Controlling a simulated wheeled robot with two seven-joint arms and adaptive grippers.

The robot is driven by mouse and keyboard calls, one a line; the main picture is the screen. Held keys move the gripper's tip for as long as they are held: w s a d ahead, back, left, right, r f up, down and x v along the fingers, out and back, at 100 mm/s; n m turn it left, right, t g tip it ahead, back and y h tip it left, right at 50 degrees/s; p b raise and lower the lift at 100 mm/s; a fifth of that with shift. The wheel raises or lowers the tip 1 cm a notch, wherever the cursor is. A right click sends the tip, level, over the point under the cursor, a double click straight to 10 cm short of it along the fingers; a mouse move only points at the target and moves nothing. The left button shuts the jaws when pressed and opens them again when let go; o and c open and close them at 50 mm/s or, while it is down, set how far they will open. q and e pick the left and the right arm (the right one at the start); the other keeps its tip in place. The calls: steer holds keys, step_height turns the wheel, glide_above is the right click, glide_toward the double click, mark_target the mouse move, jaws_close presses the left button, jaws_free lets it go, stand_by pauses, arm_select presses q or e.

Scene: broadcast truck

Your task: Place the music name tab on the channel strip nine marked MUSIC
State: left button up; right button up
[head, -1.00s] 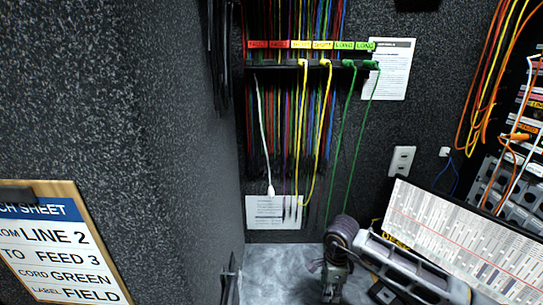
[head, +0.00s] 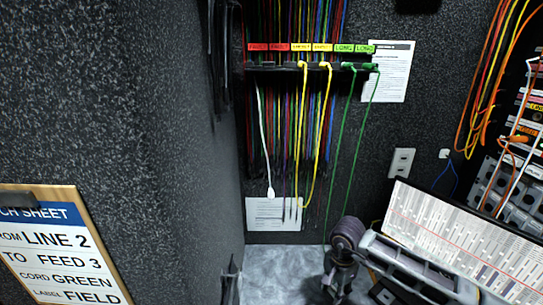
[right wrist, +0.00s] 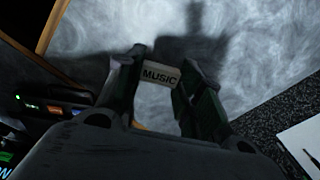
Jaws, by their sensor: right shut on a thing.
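The music name tab (right wrist: 160,76) is a small white piece lettered MUSIC. In the right wrist view it sits between the two fingertips of my right gripper (right wrist: 158,80), which is shut on it. The tab is held above a smoky grey surface (right wrist: 250,40). In the head view my right gripper (head: 338,284) is at the bottom edge, low over the same grey surface, and the tab cannot be made out there. Channel strip nine marked MUSIC cannot be picked out in either view. My left gripper is not in view.
A tilted white panel (head: 465,240) is at the lower right. Patch cords (head: 325,120) hang on the back wall. A clipboard sheet (head: 55,255) is at the left. In the right wrist view, lit buttons (right wrist: 55,109) are at the left and white paper (right wrist: 302,145) at the right.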

steer(key=shift+d+r+n+p, duration=0.15)
steer(key=shift+d+n, duration=0.3)
steer(key=shift+n, duration=1.6)
steer(key=shift+d+n+p, duration=0.15)
steer(key=shift+d+n, duration=0.3)
steer(key=shift+n, duration=1.55)
steer(key=shift+d+r+n+p, duration=0.15)
steer(key=shift+d+n, duration=0.3)
steer(key=shift+n, duration=1.6)
steer(key=shift+f, duration=0.1)
steer(key=shift+s+d, duration=0.1)
steer(key=shift+s, duration=0.05)
